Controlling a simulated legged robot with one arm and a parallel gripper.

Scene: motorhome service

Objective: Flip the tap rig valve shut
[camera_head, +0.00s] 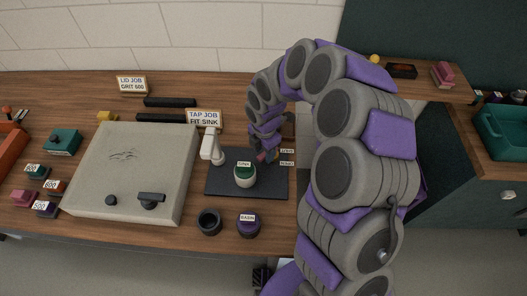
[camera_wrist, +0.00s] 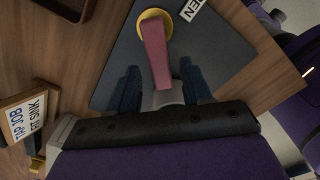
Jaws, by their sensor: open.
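The tap rig is a dark grey board (camera_head: 218,187) on the wooden bench. In the wrist view, its valve has a round yellow hub (camera_wrist: 143,16) and a pinkish-red lever (camera_wrist: 154,50). The lever runs from the hub toward my gripper (camera_wrist: 160,72). My gripper is open, with one dark blue finger on each side of the lever's free end; contact cannot be told. A label ending in "EN" (camera_wrist: 189,10) lies beside the hub. In the head view, my gripper (camera_head: 266,155) is over the board's back right, largely hiding the valve, near two small labels (camera_head: 287,157).
A "TAP JOB FIT SINK" sign (camera_head: 203,118) stands behind. A dark cup (camera_head: 209,222) and a "BASIN" pot (camera_head: 248,224) are in front. A pale lid panel (camera_head: 130,180) lies left.

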